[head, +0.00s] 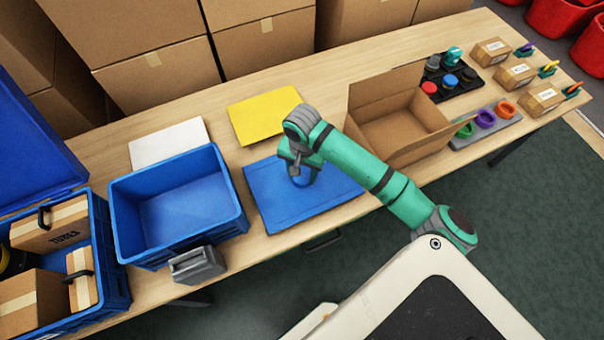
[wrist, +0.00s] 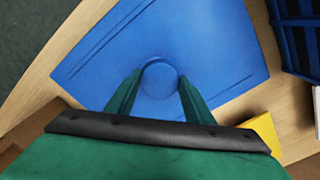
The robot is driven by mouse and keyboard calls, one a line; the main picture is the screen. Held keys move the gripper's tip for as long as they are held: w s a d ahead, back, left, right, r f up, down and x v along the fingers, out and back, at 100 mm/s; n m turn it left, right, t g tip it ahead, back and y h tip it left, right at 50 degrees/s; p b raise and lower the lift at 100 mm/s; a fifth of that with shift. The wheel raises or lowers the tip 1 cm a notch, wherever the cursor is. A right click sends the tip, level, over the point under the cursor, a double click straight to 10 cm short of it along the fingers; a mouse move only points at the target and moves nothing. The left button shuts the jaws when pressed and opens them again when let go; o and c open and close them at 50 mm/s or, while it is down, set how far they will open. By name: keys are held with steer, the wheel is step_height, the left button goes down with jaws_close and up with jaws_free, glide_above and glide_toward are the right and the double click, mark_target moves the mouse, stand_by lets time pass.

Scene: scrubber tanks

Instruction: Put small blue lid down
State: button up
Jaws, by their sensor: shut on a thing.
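The small blue lid (wrist: 160,76) is round and sits between my fingertips in the wrist view. My gripper (wrist: 160,84) is shut on it, one green finger on either side. Below it lies a large flat blue panel (wrist: 205,45) of much the same blue, so the lid's edge is faint. In the head view my gripper (head: 301,179) points down over the middle of the blue panel (head: 272,212), and the lid is mostly hidden by it. I cannot tell whether the lid touches the panel.
An open blue crate (head: 180,248) stands left of the panel. A yellow sheet (head: 262,112) and a white sheet (head: 168,142) lie behind. An open cardboard box (head: 403,122) stands right, under my arm's side. A black tray (head: 463,88) with several round lids is farther right.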

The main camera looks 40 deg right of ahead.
mark_target(302, 176)
steer(key=shift+f, duration=0.55)
steer(key=shift+f, duration=0.1)
steer(key=o, duration=1.2)
step_height(302, 176, up, 12)
